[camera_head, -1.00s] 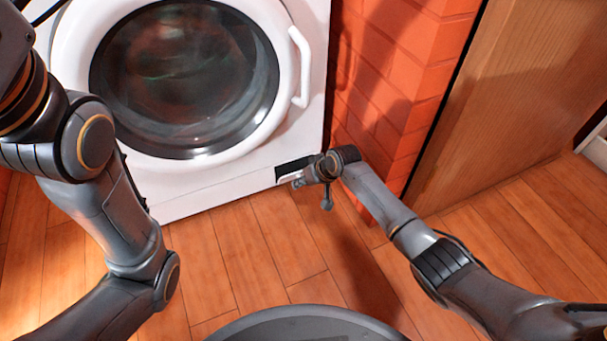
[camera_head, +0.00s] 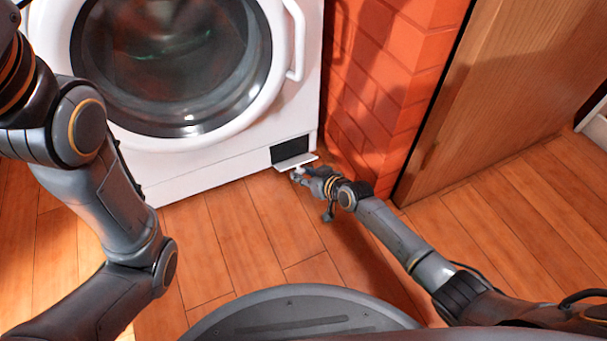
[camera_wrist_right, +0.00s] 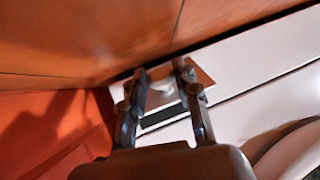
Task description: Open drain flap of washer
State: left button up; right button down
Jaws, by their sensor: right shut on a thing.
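The white washer (camera_head: 210,155) stands ahead with its round door shut. At its lower right corner the drain flap (camera_head: 294,162) is swung out and down, sticking out below a dark rectangular opening (camera_head: 291,148). My right gripper (camera_head: 298,174) is low over the floor at the flap's outer side. In the right wrist view the flap (camera_wrist_right: 203,78) shows as a pale panel behind the fingers, and my right gripper (camera_wrist_right: 160,78) is closed around a small pale part of it. My left arm is at the left; its gripper is out of view.
A red brick wall (camera_head: 385,80) stands just right of the washer, close beside my right arm. A wooden panel (camera_head: 510,90) is farther right. The plank floor (camera_head: 235,235) before the washer is clear.

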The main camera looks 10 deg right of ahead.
jog(key=c, duration=1)
grip_release()
jog(key=v, duration=1.2)
